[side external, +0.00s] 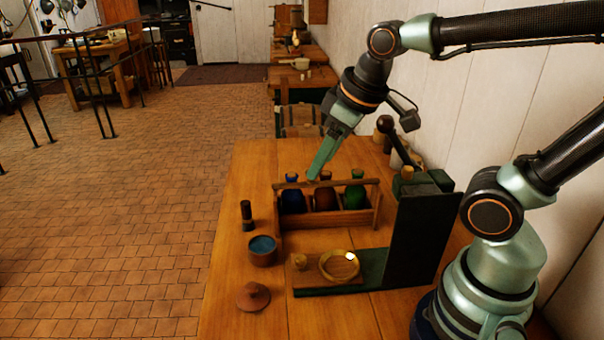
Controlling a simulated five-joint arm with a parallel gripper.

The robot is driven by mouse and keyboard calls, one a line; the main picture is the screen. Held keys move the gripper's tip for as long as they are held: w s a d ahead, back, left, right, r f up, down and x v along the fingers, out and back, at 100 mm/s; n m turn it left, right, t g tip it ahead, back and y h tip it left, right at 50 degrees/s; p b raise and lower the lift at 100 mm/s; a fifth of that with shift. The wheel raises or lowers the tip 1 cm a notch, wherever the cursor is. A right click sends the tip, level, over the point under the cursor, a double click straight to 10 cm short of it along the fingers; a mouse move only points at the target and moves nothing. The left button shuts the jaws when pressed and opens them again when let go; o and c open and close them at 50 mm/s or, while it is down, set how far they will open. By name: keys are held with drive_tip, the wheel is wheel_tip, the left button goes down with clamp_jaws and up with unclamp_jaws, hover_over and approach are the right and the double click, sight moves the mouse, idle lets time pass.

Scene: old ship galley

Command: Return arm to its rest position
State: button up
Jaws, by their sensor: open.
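My gripper (321,160) is at the end of my arm, pointing down above the wooden bottle rack (328,220). Its green fingers are seen side-on, open, with nothing visible between them. The fingertips appear just above or behind the rack's handle; the exact gap cannot be told. The rack holds a blue bottle (292,200), a brown bottle (324,198) and a green bottle (356,196). My arm reaches in from the right, with its upper links raised over the table.
The wooden table (240,290) carries a dark upright panel (413,238), a board with a brass ring (339,265), a bowl of blue stuff (262,250), a brown lid (253,296) and a dark vial (247,215). Pale wall (470,90) stands at the right.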

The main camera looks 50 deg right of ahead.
drive_tip(key=d+m, duration=0.1)
drive_tip(key=s+m, duration=0.1)
drive_tip(key=shift+s+d+r+m+t, duration=0.2)
drive_tip(key=shift+d+m+t, duration=0.1)
drive_tip(key=shift+d+t, duration=0.1)
